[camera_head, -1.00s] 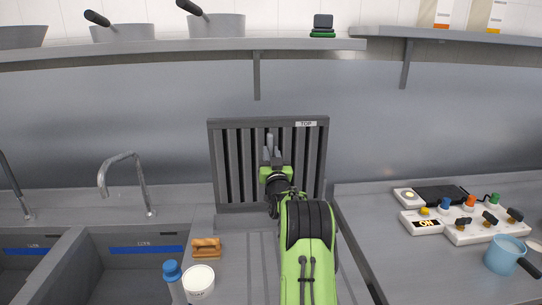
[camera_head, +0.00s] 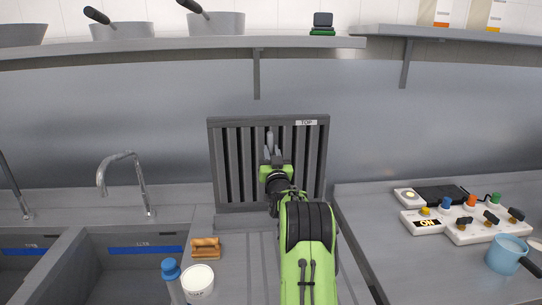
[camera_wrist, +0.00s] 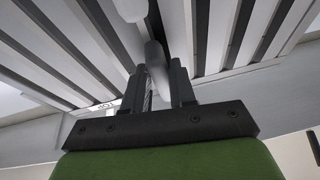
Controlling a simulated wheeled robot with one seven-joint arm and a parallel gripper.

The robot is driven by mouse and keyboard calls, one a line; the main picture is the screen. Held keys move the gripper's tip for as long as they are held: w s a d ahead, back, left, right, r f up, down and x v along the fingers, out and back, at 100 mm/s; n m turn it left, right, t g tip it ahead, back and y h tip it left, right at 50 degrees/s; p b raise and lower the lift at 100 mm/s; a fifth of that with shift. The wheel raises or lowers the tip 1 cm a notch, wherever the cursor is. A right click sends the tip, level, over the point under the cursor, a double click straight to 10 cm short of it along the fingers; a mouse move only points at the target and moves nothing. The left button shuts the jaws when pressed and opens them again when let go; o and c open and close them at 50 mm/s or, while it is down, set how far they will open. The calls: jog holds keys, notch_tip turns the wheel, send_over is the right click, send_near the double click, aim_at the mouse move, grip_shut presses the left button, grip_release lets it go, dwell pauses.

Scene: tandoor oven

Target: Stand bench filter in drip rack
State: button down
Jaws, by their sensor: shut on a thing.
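The bench filter (camera_head: 319,165) is a grey slatted metal panel with a "TOP" label at its upper right. It is upright in front of the steel back wall. It also fills the top of the wrist view (camera_wrist: 245,30), where its slats run at a slant. My gripper (camera_head: 272,154) is in front of the filter's middle, shut on its pale bar handle (camera_wrist: 155,52). The handle shows between the two dark fingers in the wrist view (camera_wrist: 157,85). My arm hides part of the filter's lower middle. I cannot clearly make out a drip rack at its foot.
Sinks with a tap (camera_head: 123,180) lie to the left. A wooden-handled brush (camera_head: 205,247), white tub (camera_head: 198,280) and blue-capped bottle (camera_head: 173,281) stand at the front left. A control panel (camera_head: 466,222) and blue jug (camera_head: 503,255) are on the right. A shelf (camera_head: 180,50) runs overhead.

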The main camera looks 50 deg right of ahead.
jog(key=shift+r, duration=0.25)
notch_tip(320, 180, down, 5)
jog(key=b, duration=0.5)
jog(key=shift+f+b, duration=0.1)
jog(key=shift+b, duration=0.3)
dwell(0.5)
jog(key=shift+b, duration=0.65)
dwell(0.4)
